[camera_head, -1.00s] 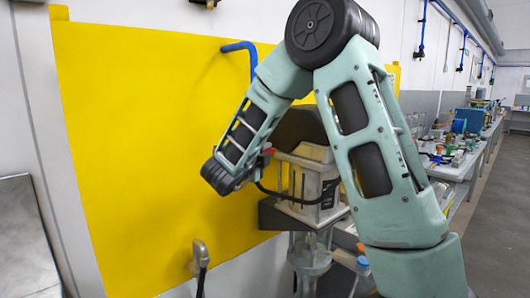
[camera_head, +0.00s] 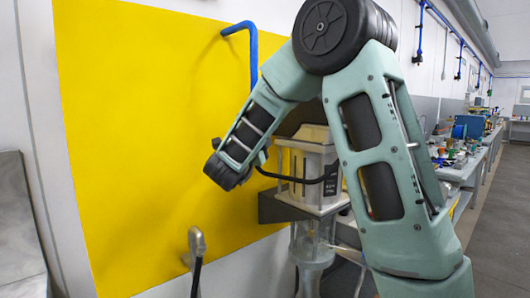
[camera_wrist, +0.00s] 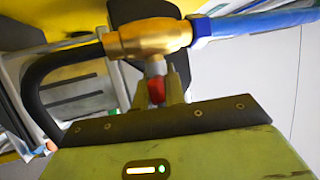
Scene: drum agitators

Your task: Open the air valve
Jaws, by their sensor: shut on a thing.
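The air valve (camera_wrist: 150,38) is a brass body in the wrist view, with a blue pipe (camera_wrist: 255,22) on its right and a black hose (camera_wrist: 45,75) curving away on its left. Its red handle (camera_wrist: 156,91) points down toward my gripper (camera_wrist: 157,80). The two fingers are shut on the red handle, one on each side. In the head view the blue pipe (camera_head: 252,50) comes down the wall behind my arm. My arm hides the valve body, the handle and my fingers there.
A white-framed agitator unit (camera_head: 310,172) stands on a grey wall bracket just right of my wrist. A yellow panel (camera_head: 140,150) covers the wall. A tap with a hose (camera_head: 196,245) is at lower left. Cluttered benches (camera_head: 465,165) line the right; the floor beyond is clear.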

